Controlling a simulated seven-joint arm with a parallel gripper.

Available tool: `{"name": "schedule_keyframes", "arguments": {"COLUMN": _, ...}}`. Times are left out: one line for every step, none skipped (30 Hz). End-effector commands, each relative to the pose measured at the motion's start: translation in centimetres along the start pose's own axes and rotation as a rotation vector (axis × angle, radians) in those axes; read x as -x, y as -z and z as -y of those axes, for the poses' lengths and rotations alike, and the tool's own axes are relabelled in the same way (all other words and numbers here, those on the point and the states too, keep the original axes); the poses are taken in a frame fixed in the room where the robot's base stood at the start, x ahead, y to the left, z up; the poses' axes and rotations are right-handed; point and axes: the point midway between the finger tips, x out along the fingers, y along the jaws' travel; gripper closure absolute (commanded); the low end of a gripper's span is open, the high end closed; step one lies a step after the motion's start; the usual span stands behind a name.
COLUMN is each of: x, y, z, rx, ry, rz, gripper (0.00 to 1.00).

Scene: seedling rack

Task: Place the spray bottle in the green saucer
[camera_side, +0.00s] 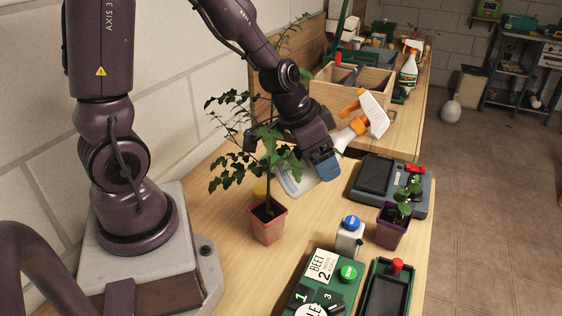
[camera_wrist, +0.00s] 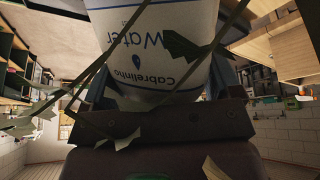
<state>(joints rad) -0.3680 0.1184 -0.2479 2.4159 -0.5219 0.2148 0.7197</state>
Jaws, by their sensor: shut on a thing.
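My gripper (camera_side: 322,166) is shut on a white spray bottle with an orange collar and trigger (camera_side: 372,112). The bottle is held tilted, its head up and to the right in the side view. In the wrist view, the bottle's white body (camera_wrist: 150,50) with blue "Water" lettering fills the space between the fingers. In the side view my gripper and a plant hide part of its body. I cannot make out a green saucer in either view.
A leafy plant in a pink pot (camera_side: 267,222) stands close to my gripper, its leaves crossing the wrist view. A grey device (camera_side: 377,173), a small potted seedling (camera_side: 392,228), a blue-capped bottle (camera_side: 350,236) and green boxes (camera_side: 328,283) stand nearby. A wooden crate (camera_side: 350,92) is behind.

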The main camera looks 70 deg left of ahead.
Motion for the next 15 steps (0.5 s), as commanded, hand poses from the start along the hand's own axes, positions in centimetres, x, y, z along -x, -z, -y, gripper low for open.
{"name": "schedule_keyframes", "arguments": {"x": -0.2, "y": 0.2, "z": 0.7, "rx": 0.025, "ry": 0.009, "rz": -0.015, "gripper": 0.55}}
{"name": "schedule_keyframes", "arguments": {"x": -0.3, "y": 0.4, "z": 1.0, "rx": 0.036, "ry": 0.015, "rz": -0.026, "gripper": 0.55}}
{"name": "schedule_keyframes", "arguments": {"x": -0.4, "y": 0.6, "z": 1.3, "rx": 0.049, "ry": 0.02, "rz": -0.039, "gripper": 0.55}}
{"name": "schedule_keyframes", "arguments": {"x": -0.4, "y": 0.7, "z": 1.7, "rx": 0.061, "ry": 0.025, "rz": -0.051, "gripper": 0.55}}
{"name": "schedule_keyframes", "arguments": {"x": -0.5, "y": 0.8, "z": 1.8, "rx": 0.066, "ry": 0.028, "rz": -0.055, "gripper": 0.55}}
{"name": "schedule_keyframes", "arguments": {"x": -0.6, "y": 0.9, "z": 2.1, "rx": 0.075, "ry": 0.034, "rz": -0.064, "gripper": 0.55}}
{"name": "schedule_keyframes", "arguments": {"x": -0.7, "y": 1.0, "z": 2.3, "rx": 0.082, "ry": 0.038, "rz": -0.071, "gripper": 0.55}}
{"name": "schedule_keyframes", "arguments": {"x": -0.7, "y": 1.1, "z": 2.5, "rx": 0.091, "ry": 0.041, "rz": -0.079, "gripper": 0.55}}
{"name": "schedule_keyframes", "arguments": {"x": -0.8, "y": 1.3, "z": 2.8, "rx": 0.102, "ry": 0.046, "rz": -0.091, "gripper": 0.55}}
{"name": "schedule_keyframes", "arguments": {"x": -0.8, "y": 1.4, "z": 3.0, "rx": 0.109, "ry": 0.048, "rz": -0.1, "gripper": 0.55}}
{"name": "schedule_keyframes", "arguments": {"x": -0.8, "y": 1.6, "z": 3.2, "rx": 0.115, "ry": 0.054, "rz": -0.108, "gripper": 0.55}}
{"name": "schedule_keyframes", "arguments": {"x": -0.9, "y": 1.6, "z": 3.6, "rx": 0.124, "ry": 0.061, "rz": -0.117, "gripper": 0.55}}
{"name": "schedule_keyframes", "arguments": {"x": -1.0, "y": 1.8, "z": 3.8, "rx": 0.132, "ry": 0.066, "rz": -0.125, "gripper": 0.55}}
{"name": "schedule_keyframes", "arguments": {"x": -1.0, "y": 1.9, "z": 4.1, "rx": 0.141, "ry": 0.07, "rz": -0.134, "gripper": 0.55}}
{"name": "schedule_keyframes", "arguments": {"x": -1.1, "y": 2.0, "z": 4.4, "rx": 0.151, "ry": 0.074, "rz": -0.146, "gripper": 0.55}}
